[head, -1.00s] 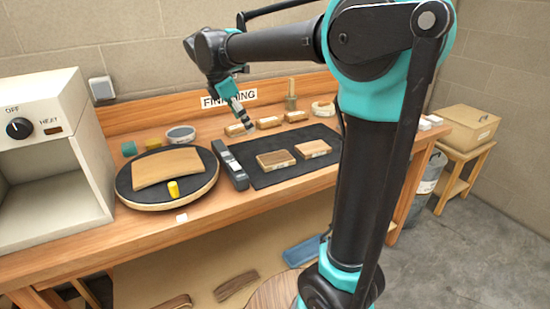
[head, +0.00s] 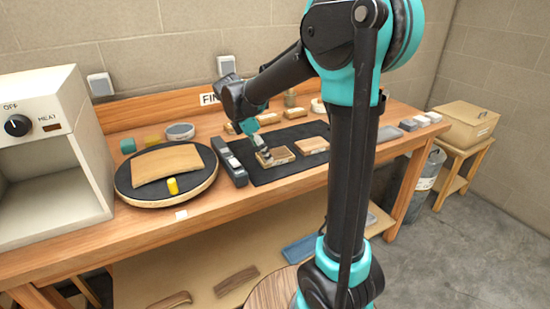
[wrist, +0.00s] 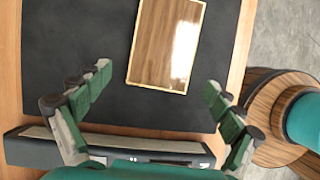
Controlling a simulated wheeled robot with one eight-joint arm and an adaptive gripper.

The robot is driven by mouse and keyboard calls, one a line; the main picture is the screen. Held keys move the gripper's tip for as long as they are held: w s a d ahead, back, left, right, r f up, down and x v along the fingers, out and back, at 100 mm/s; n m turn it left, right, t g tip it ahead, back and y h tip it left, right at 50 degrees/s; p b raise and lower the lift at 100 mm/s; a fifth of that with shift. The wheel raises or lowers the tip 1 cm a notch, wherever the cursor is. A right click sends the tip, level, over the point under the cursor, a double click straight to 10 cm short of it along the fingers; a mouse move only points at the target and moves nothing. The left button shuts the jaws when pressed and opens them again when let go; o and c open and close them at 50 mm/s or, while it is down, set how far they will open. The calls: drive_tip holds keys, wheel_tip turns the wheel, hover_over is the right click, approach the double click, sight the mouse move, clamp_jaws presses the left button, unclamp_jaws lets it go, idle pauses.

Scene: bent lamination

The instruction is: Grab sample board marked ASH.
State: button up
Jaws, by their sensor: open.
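Two flat wooden sample boards lie on a dark mat (head: 285,174): a left board (head: 281,155) and a right board (head: 312,145). I can read no ASH mark on either. My gripper (head: 264,158) is low over the left end of the left board and partly hides it. In the wrist view my gripper (wrist: 158,98) is open and empty.
A long dark tool (head: 232,165) lies left of the mat and also shows behind my fingers in the wrist view (wrist: 120,146). A round turntable (head: 140,194) holds a curved board (head: 168,163) and a yellow cylinder (head: 172,186). Small blocks (head: 295,112) stand behind the mat.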

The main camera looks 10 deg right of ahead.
drive_tip(key=shift+x, duration=0.95)
drive_tip(key=c, duration=1.3)
